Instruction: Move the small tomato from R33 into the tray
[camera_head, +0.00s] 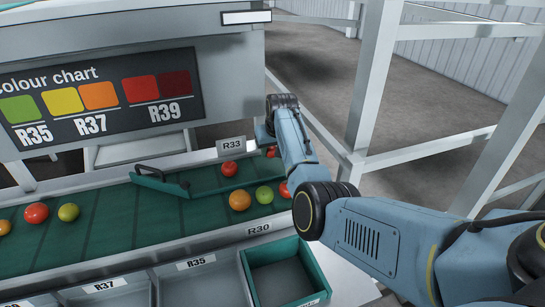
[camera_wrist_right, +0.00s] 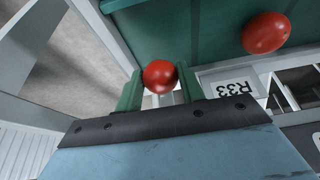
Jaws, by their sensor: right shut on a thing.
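A small red tomato (camera_wrist_right: 159,76) is held between the two green fingers of my right gripper (camera_wrist_right: 160,84). In the head view only a sliver of this tomato (camera_head: 271,152) shows beside my wrist, right of the R33 label (camera_head: 231,144); my arm hides the fingers there. The R33 label also shows in the wrist view (camera_wrist_right: 233,88). A green open tray (camera_head: 318,268) stands at the lower right, below the R30 label, and looks empty. My left gripper is out of view.
A larger red tomato (camera_head: 229,168) lies on the green belt (camera_head: 110,217) near R33. An orange tomato (camera_head: 240,200), a green tomato (camera_head: 264,195) and a partly hidden red one lie nearer the front edge. A green diverter bar (camera_head: 160,182) crosses the belt. Grey bins stand left of the tray.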

